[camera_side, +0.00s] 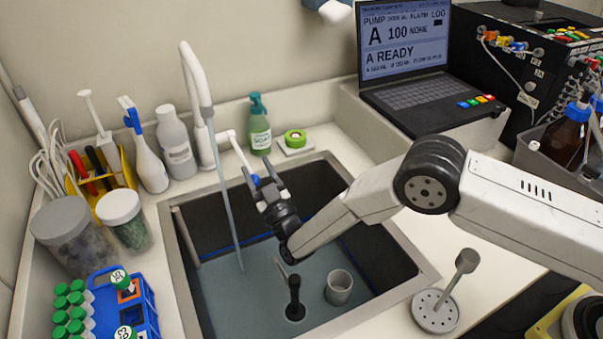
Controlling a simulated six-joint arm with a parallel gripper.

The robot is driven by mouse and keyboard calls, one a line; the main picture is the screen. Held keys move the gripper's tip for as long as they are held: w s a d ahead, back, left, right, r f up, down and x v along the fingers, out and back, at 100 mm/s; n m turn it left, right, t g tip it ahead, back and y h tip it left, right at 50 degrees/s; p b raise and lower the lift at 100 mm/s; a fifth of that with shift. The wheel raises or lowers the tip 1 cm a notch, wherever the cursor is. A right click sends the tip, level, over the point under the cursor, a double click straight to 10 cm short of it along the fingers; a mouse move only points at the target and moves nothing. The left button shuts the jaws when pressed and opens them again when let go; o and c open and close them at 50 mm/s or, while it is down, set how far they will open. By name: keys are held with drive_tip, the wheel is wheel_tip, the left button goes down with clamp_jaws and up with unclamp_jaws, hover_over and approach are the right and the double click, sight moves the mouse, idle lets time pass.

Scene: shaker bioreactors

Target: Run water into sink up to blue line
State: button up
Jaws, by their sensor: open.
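The sink (176,225) is in the middle, with grey-blue water (225,295) in its lower part. The blue line (306,217) runs along the dark inner wall. At the back wall, the water's edge looks a little below it. The white faucet (196,75) stands behind the sink, and a thin stream (228,215) runs from its spout into the water. The white faucet lever (236,148) points towards my gripper (260,179). My gripper is open above the sink, its fingertips at the lever's end; I cannot tell whether they touch. My arm hides part of the right wall.
A grey cup (339,287) and a black upright plug-like piece (295,300) are in the sink. A drain strainer (435,310) lies right. Bottles, jars and a blue tube rack (140,305) crowd the left.

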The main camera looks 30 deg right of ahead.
drive_tip(key=shift+r, duration=0.15)
clamp_jaws()
drive_tip(key=s+d+r+m+g+h, duration=0.1)
drive_tip(key=s+r+m+g, duration=0.3)
drive_tip(key=g, duration=0.5)
drive_tip(key=s+m+h, duration=0.1)
drive_tip(key=s+m, duration=0.1)
drive_tip(key=s, duration=0.1)
drive_tip(key=shift+s+r, duration=0.2)
drive_tip(key=shift+r, duration=0.1)
